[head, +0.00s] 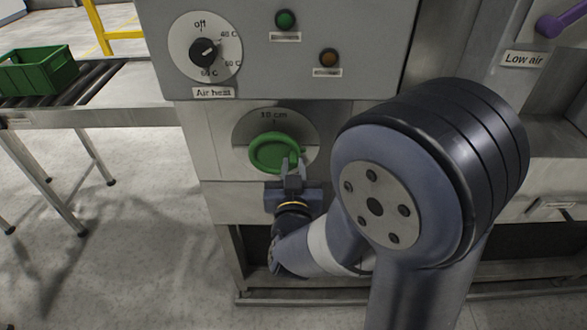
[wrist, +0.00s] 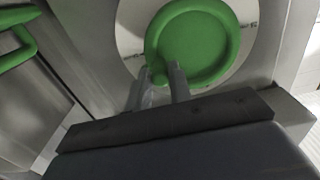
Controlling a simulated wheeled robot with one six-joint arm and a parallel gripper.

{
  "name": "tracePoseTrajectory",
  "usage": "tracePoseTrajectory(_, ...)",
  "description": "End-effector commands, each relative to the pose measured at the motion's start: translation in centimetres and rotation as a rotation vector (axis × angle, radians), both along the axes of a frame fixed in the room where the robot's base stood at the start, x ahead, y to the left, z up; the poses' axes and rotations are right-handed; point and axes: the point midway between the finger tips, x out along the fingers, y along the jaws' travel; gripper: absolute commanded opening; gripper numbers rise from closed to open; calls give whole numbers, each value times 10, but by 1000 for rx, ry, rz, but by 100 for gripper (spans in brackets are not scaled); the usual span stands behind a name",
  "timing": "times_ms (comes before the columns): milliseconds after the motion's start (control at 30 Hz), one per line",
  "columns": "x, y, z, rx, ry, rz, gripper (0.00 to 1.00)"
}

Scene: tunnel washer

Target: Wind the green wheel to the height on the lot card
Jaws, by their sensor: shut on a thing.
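The green wheel (head: 268,154) is mounted on a round grey dial plate (head: 308,128) on the machine's front. My gripper (head: 291,163) is at the wheel's lower right in the head view, shut on the wheel's handle. In the wrist view the wheel (wrist: 200,42) fills the top middle, and my gripper's fingers (wrist: 163,78) close around the small green knob at its rim. The lot card is not seen in either view.
Above is the "Air heat" knob (head: 203,52), with a green button (head: 285,19) and an amber button (head: 328,58) to its right. A green crate (head: 38,72) sits on a roller conveyor (head: 110,85) at left. A purple lever (head: 562,22) is at the upper right, above a "Low air" label.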

Motion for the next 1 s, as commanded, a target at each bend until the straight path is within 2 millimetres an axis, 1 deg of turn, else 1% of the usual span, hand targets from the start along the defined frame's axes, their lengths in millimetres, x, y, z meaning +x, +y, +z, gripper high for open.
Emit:
tracePoseTrajectory(33, 0, 1, 6, -36, -6, 1, 0)
tracePoseTrajectory(100, 0, 2, 9, -97, -5, 2, 0)
tracePoseTrajectory(500, 1, 8, 22, -410, 3, 2, 0)
tracePoseTrajectory(700, 1, 11, 26, -509, 5, 1, 0)
tracePoseTrajectory(1000, 2, 13, 27, -571, 6, 2, 0)
